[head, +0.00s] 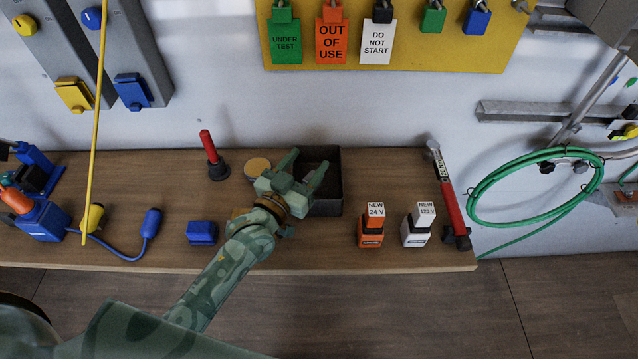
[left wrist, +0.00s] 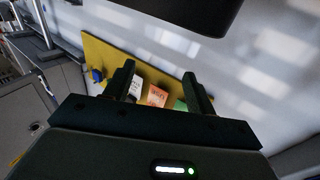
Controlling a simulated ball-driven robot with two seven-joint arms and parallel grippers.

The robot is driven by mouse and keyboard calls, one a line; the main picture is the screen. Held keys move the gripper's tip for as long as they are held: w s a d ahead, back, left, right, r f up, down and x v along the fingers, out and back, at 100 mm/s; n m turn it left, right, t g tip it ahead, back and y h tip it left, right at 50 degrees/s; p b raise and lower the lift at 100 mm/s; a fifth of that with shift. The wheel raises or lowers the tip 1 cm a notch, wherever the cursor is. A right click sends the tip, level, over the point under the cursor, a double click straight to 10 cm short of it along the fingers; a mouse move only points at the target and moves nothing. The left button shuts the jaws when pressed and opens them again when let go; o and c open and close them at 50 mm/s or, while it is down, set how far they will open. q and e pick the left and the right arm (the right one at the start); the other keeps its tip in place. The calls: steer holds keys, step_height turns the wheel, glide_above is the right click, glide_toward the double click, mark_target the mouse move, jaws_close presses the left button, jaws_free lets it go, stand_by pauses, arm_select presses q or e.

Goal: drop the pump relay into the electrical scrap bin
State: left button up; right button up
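My left gripper (head: 303,170) reaches over the dark open-topped bin (head: 336,190) at the back middle of the bench. Its fingers are spread, and I see nothing held between them. The left wrist view also shows the left gripper (left wrist: 161,88) with its fingers apart and only the background between them. A small pale patch shows inside the bin between the fingers; I cannot tell what it is. My right gripper is not in view.
A red-handled tool (head: 210,150) and a round tan-topped item (head: 257,167) stand left of the bin. A blue block (head: 202,232) lies near the front edge. Bench (head: 320,256) is clear before the bin.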

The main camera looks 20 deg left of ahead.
arm_select(q)
steer(key=p+v, duration=0.1)
steer(key=v, duration=1.5)
steer(key=shift+s+a+f, duration=0.1)
steer(key=shift+s, duration=0.05)
